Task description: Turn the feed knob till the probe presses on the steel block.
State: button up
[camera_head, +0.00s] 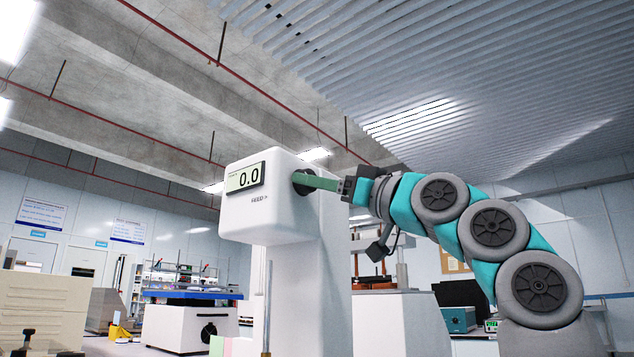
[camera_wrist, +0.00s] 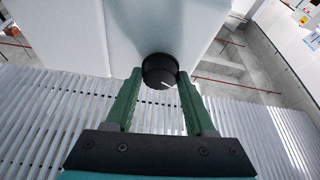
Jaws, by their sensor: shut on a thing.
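The feed knob (camera_wrist: 160,72) is a black round knob with a white pointer line, on the side of the white tester head (camera_head: 268,215). My gripper (camera_wrist: 158,82) has its two green fingers on either side of the knob and is shut on it. In the head view my gripper (camera_head: 308,180) reaches the knob from the right, and its fingers partly hide the knob. The display (camera_head: 245,178) on the head's front reads 0.0. A thin metal rod (camera_head: 267,305), perhaps the probe, hangs below the head. The steel block is not in view.
The white column (camera_head: 305,280) of the tester stands below the head. A beige box (camera_head: 45,305) is at the lower left. Open air surrounds my arm on the right.

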grip_shut()
jog(key=shift+s+a+m+t+h+b, duration=0.1)
jog(key=shift+m+t+h+b, duration=0.45)
jog(key=shift+m, duration=0.9)
jog(key=shift+s+m+t+h+b, duration=0.1)
jog(key=shift+m+t+h+b, duration=0.45)
jog(key=shift+m, duration=0.9)
jog(key=shift+w, duration=0.1)
jog(key=o, duration=1)
grip_release()
jog(key=shift+c, duration=0.2)
